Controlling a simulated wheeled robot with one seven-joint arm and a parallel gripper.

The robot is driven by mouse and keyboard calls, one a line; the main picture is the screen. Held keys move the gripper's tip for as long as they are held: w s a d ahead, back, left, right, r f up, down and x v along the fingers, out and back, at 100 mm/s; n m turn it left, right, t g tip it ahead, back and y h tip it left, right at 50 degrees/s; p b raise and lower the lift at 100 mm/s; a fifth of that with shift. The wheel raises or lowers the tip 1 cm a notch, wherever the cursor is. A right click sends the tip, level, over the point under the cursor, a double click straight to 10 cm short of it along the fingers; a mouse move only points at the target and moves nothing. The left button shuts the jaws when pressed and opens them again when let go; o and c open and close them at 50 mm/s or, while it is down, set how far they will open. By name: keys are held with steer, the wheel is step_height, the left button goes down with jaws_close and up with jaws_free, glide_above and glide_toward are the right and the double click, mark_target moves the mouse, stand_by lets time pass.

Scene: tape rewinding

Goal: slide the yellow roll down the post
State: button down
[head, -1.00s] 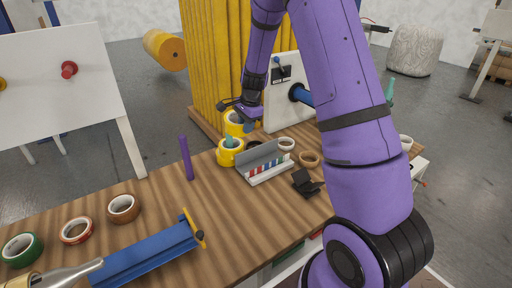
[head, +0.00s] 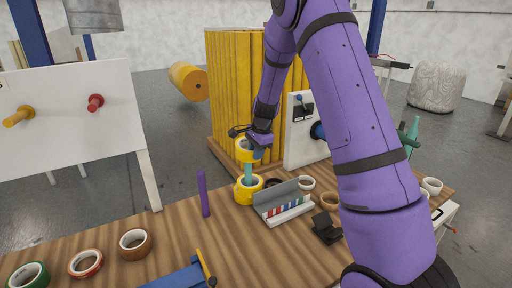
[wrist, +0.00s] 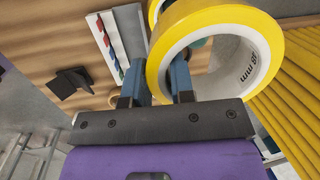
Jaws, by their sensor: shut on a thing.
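My gripper (head: 257,148) is shut on the wall of a yellow roll (head: 243,153). In the wrist view the gripper's blue fingers (wrist: 158,78) straddle the rim of this yellow roll (wrist: 263,35), whose pale core has print inside. A teal post (head: 248,172) stands upright directly below the held roll in the head view. Another yellow roll (head: 245,193) sits around the post's foot on the table. A bit of teal shows through the held roll's hole in the wrist view. I cannot tell whether the post's tip is inside the hole.
A grey box with coloured strips (head: 290,210) and a black holder (head: 325,228) lie right of the post. Several tape rolls lie on the wooden table (head: 110,230). Yellow slats (head: 232,85) rise behind.

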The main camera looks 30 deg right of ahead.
steer(key=s+d+x, duration=0.1)
steer(key=x, duration=0.9)
steer(key=shift+s+d+f, duration=0.15)
steer(key=shift+s+f, duration=0.25)
steer(key=shift+f, duration=0.05)
steer(key=c, duration=0.9)
jaws_free()
steer(key=v, duration=1)
steer(key=shift+r, duration=0.35)
